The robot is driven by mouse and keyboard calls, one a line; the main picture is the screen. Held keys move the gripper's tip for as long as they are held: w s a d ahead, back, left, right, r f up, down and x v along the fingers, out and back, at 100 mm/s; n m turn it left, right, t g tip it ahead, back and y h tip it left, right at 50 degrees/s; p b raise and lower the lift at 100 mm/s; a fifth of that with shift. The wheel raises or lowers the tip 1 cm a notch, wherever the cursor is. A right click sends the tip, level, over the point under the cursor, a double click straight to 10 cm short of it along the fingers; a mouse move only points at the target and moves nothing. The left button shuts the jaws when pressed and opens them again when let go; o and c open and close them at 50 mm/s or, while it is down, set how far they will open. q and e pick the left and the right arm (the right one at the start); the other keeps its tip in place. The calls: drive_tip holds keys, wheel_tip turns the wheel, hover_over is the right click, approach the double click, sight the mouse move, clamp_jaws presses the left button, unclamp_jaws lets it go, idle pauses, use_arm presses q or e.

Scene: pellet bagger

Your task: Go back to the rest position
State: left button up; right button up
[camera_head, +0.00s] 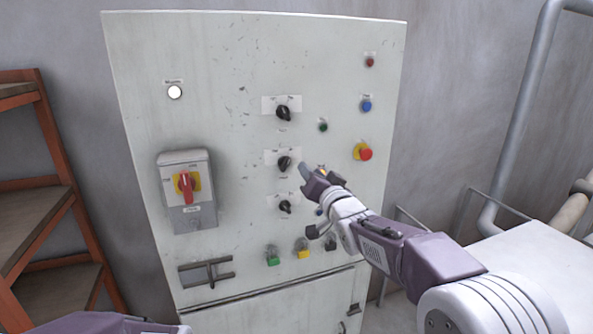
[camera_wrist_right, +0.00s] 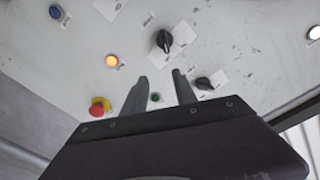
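My right gripper (camera_head: 305,170) is in front of the pale control cabinet (camera_head: 215,110), just right of the middle black knob (camera_head: 284,163). In the right wrist view its two fingers (camera_wrist_right: 160,77) are apart with nothing between their tips. A small green button (camera_wrist_right: 155,97) shows behind the gap between them. I cannot tell whether the fingertips touch the panel. A lit orange button (camera_wrist_right: 111,61) is beside the fingers; the gripper mostly hides it in the head view. My left gripper is out of view; only part of my left arm shows at the bottom left.
The cabinet front carries a red-handled switch box (camera_head: 187,187), a red emergency button (camera_head: 364,153), a blue button (camera_head: 366,106) and a metal handle (camera_head: 206,270). An orange-framed shelf (camera_head: 40,215) stands at left. Pipes (camera_head: 523,105) run along the right wall.

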drive_tip(key=s+d+f+g+h, duration=0.1)
drive_tip(key=s+d+f+g, duration=0.3)
drive_tip(key=f, duration=0.4)
drive_tip(key=s+d+f+g+h, duration=0.2)
drive_tip(key=s+d+f, duration=0.1)
drive_tip(key=s+f, duration=0.4)
drive_tip(key=s+d+f+g+h, duration=0.1)
drive_tip(key=s+d+f+g, duration=0.3)
drive_tip(key=f, duration=0.6)
drive_tip(key=s+f+n+g, duration=0.1)
drive_tip(key=s+f+g, duration=0.2)
drive_tip(key=s, duration=0.7)
drive_tip(key=s+f+n+g, duration=0.2)
drive_tip(key=s+f+g, duration=0.1)
drive_tip(key=s+f, duration=0.4)
drive_tip(key=s, duration=0.2)
drive_tip(key=shift+s+d+h, duration=0.3)
drive_tip(key=shift+s+d, duration=0.05)
drive_tip(key=shift+f, duration=0.1)
